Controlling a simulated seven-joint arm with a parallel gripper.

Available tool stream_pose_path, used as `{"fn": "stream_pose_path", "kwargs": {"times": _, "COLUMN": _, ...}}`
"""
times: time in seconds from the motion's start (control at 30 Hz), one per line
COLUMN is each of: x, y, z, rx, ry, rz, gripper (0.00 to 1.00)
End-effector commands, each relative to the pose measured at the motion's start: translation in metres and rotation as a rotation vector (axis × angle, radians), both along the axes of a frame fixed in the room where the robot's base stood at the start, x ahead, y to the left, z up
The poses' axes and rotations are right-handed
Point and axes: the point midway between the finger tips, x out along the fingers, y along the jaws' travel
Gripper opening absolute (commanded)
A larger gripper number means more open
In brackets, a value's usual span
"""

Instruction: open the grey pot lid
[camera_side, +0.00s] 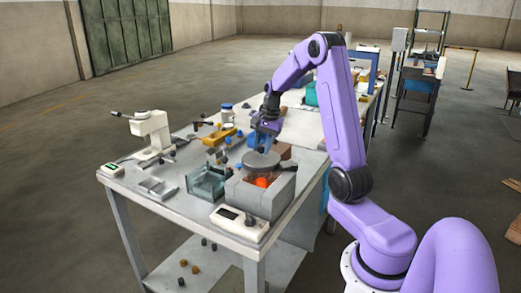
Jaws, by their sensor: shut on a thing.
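The grey pot lid (262,160) is a round disc at the rear of the grey block-shaped furnace (270,203). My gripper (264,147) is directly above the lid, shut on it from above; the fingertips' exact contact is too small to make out. An orange glow (262,182) shows in the furnace opening, below and in front of the lid. I cannot tell whether the lid touches the furnace rim or hangs just above it.
A glass-sided box (207,184) stands left of the furnace, and a white scale-like device (239,222) is in front. A white microscope-like instrument (152,134) is at the far left. Several small parts and a yellow item (219,135) crowd the table behind. The front-left tabletop is partly bare.

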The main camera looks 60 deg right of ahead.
Motion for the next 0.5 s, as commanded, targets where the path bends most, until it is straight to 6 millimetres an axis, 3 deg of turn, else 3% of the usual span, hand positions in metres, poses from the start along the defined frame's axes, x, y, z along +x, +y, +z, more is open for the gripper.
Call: {"fn": "stream_pose_path", "kwargs": {"times": 0.5, "x": -0.002, "y": -0.042, "z": 0.001, "rx": -0.003, "ry": -0.003, "rz": -0.361, "gripper": 0.00}}
